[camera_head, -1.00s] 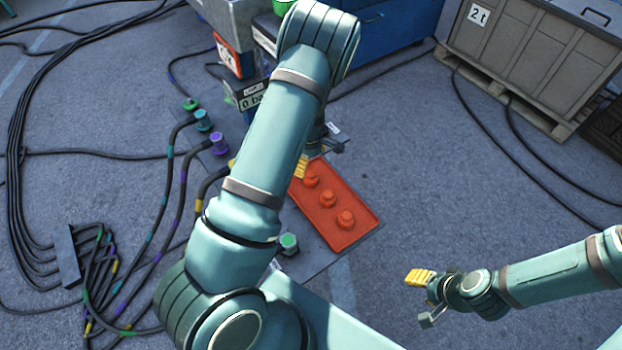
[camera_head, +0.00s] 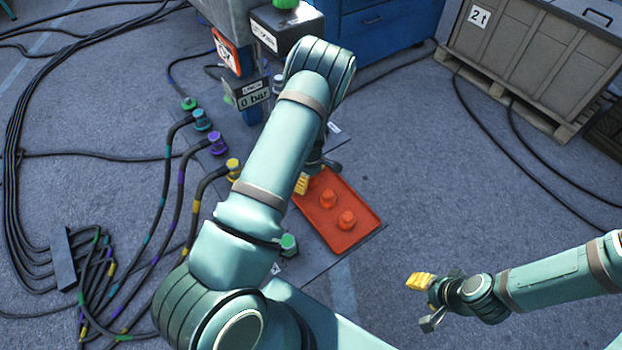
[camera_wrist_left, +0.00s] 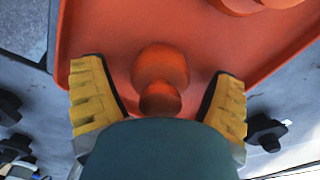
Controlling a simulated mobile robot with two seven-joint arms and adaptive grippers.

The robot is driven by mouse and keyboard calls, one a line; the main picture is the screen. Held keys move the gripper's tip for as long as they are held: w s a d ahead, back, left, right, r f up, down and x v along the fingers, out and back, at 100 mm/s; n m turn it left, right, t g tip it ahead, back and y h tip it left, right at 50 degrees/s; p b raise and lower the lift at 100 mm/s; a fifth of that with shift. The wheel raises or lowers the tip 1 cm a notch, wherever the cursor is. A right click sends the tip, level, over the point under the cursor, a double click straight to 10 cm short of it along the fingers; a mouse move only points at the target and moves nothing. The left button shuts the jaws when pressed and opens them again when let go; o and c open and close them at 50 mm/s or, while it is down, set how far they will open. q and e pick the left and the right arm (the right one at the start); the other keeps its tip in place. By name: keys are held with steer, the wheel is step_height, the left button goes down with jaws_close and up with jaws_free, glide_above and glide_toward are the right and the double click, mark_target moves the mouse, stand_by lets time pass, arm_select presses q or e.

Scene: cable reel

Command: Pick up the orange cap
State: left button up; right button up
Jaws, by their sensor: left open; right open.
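Orange caps sit in a red-orange tray (camera_head: 358,243). In the head view, one cap (camera_head: 346,219) and another cap (camera_head: 328,198) show clear of my arm. My left gripper (camera_head: 306,184) is low over the tray's far left part, mostly hidden by my left arm. In the left wrist view, the left gripper (camera_wrist_left: 158,100) is open, its yellow fingers on either side of an orange cap (camera_wrist_left: 160,68), with gaps at both sides. A neighbouring cap (camera_wrist_left: 237,3) shows at the top edge. My right gripper (camera_head: 424,302) is open and empty over bare floor at the right.
Cables with teal (camera_head: 201,120), purple (camera_head: 217,143) and yellow (camera_head: 233,168) connectors stand left of my arm. A green-topped connector (camera_head: 288,244) stands near the tray. A grey crate (camera_head: 535,50) on a pallet is at the back right. The floor right of the tray is clear.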

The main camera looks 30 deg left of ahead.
arm_select(q)
steer(key=shift+c, duration=0.4)
steer(key=c, duration=1.2)
steer(key=shift+r, duration=0.15)
